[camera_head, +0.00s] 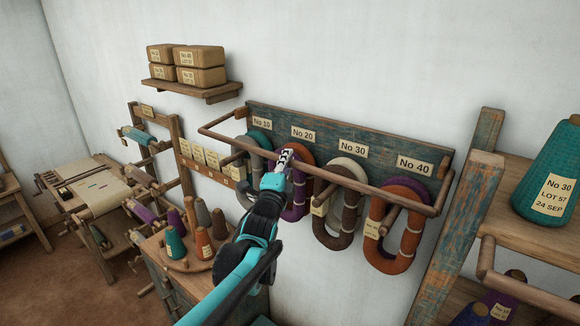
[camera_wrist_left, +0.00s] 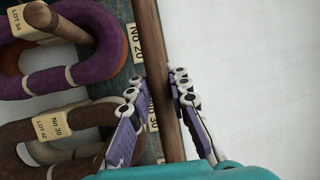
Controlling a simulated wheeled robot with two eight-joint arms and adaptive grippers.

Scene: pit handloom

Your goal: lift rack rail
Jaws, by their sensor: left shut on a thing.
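The rack rail is a long wooden bar (camera_head: 330,175) running across the front of the yarn rack, in front of the hanging skeins. In the left wrist view the rail (camera_wrist_left: 148,40) runs between my gripper's two fingers. My left gripper (camera_head: 284,158) is shut on the rail near the No 20 section. It also shows in the left wrist view (camera_wrist_left: 157,92), with a finger on each side of the bar. The rack's back board (camera_head: 380,146) is worn blue-green wood with labels No 10 to No 40. My right gripper is not in view.
Purple (camera_wrist_left: 75,58), brown and orange (camera_head: 385,258) skeins hang on pegs behind the rail. A stand with several cones (camera_head: 175,243) is below left. A shelf with a teal cone (camera_head: 548,180) stands at right. Wrapped bundles (camera_head: 200,76) sit on a wall shelf.

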